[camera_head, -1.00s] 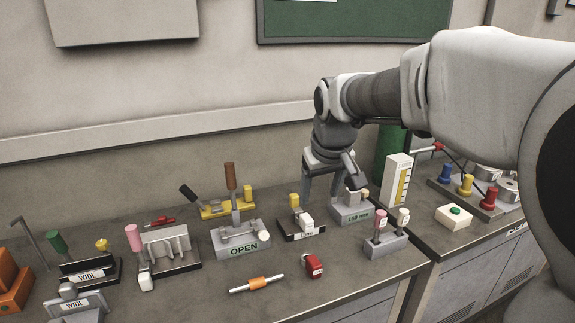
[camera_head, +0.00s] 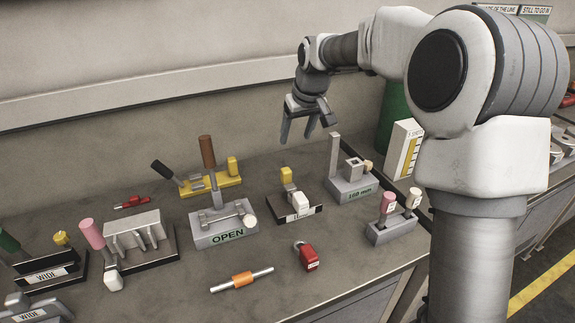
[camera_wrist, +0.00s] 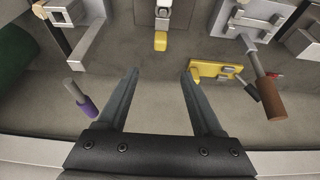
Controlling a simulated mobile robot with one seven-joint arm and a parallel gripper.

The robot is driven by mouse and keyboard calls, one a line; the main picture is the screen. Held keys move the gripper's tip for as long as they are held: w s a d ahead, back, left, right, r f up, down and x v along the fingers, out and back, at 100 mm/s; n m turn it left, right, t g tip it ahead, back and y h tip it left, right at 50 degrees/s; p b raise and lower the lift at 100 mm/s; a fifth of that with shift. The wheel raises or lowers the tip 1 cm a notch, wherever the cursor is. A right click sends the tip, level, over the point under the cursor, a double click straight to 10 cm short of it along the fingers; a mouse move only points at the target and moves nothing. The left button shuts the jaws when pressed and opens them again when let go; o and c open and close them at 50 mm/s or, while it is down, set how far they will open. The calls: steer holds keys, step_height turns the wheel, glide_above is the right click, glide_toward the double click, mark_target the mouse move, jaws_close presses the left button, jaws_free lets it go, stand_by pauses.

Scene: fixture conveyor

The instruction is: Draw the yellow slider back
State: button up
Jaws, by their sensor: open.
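A small yellow upright block (camera_head: 287,175) stands at the back of a dark-based fixture (camera_head: 318,210) with a white block in front. In the wrist view this yellow block (camera_wrist: 160,42) lies ahead of the gap between my fingers, apart from them. Another yellow piece, a long yellow bracket (camera_head: 212,187) with an upright block and a black handle, stands to its left; it also shows in the wrist view (camera_wrist: 205,70). I cannot tell which is the slider. My gripper (camera_head: 298,138) is open, empty and raised above the back of the bench; its fingers show in the wrist view (camera_wrist: 158,75).
A grey OPEN fixture (camera_head: 215,232) with a brown-handled lever stands at left, and a grey 160 mm fixture (camera_head: 352,190) at right. A red padlock-like block (camera_head: 307,258) and an orange-banded rod (camera_head: 242,280) lie in front. A purple-ended rod (camera_wrist: 82,103) shows near my fingers.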

mark_target(286, 170)
steer(key=b+x, duration=0.1)
steer(key=x, duration=1.6)
steer(key=shift+w+f, duration=0.1)
steer(key=shift+w, duration=0.05)
steer(key=shift+c, duration=0.3)
jaws_close()
stand_by(0.4)
